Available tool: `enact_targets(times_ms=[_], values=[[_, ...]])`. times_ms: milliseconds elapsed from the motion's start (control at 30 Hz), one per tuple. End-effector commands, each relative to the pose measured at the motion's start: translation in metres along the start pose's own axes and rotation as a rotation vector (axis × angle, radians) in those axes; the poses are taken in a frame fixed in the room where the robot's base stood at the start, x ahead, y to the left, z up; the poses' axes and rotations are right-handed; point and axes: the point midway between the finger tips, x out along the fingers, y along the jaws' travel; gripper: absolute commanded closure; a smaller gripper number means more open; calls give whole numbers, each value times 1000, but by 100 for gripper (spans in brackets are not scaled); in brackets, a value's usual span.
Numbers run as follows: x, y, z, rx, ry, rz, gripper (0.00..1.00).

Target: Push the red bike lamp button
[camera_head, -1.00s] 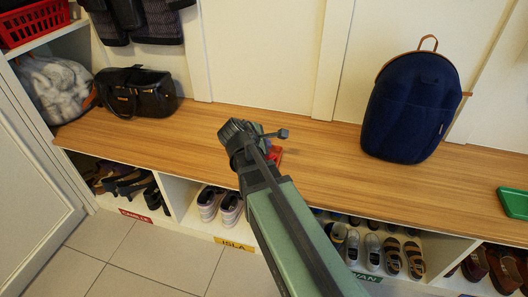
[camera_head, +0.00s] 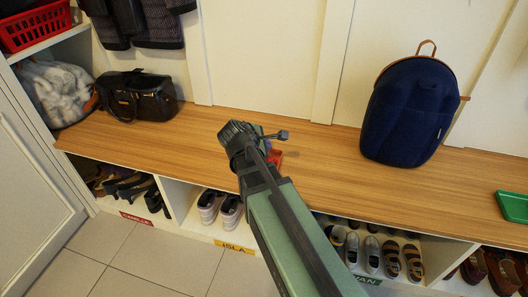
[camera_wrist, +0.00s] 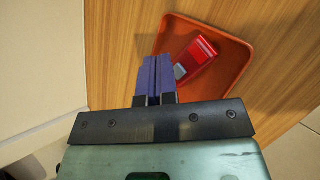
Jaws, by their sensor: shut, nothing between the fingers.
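The red bike lamp (camera_wrist: 201,58) lies in a shallow orange-red tray (camera_wrist: 237,84) on the wooden bench, seen in the wrist view. A small grey patch (camera_wrist: 180,71) shows at the lamp's end nearest my fingers; I cannot tell if it is the button. My gripper (camera_wrist: 157,60) has its purple fingers together, empty, just left of the lamp and over the tray's left side. The height of the fingertips above the tray is unclear. In the head view my wrist hides most of the tray; only a red bit (camera_head: 275,157) shows beside it.
The bench (camera_head: 330,165) carries a black handbag (camera_head: 137,97) at left, a navy backpack (camera_head: 408,112) at right and a green tray (camera_head: 513,206) at far right. Cubbies with shoes (camera_head: 220,207) are below. The bench between tray and backpack is clear.

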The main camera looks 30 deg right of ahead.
Motion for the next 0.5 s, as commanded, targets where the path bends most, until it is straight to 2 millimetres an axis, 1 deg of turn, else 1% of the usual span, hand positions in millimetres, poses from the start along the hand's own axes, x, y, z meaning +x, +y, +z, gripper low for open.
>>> enact_targets(times_ms=[133, 233, 500], values=[[1, 0, 0, 0, 0, 0, 100], [-3, 2, 2, 0, 0, 0, 100], [-29, 21, 21, 0, 0, 0, 100]])
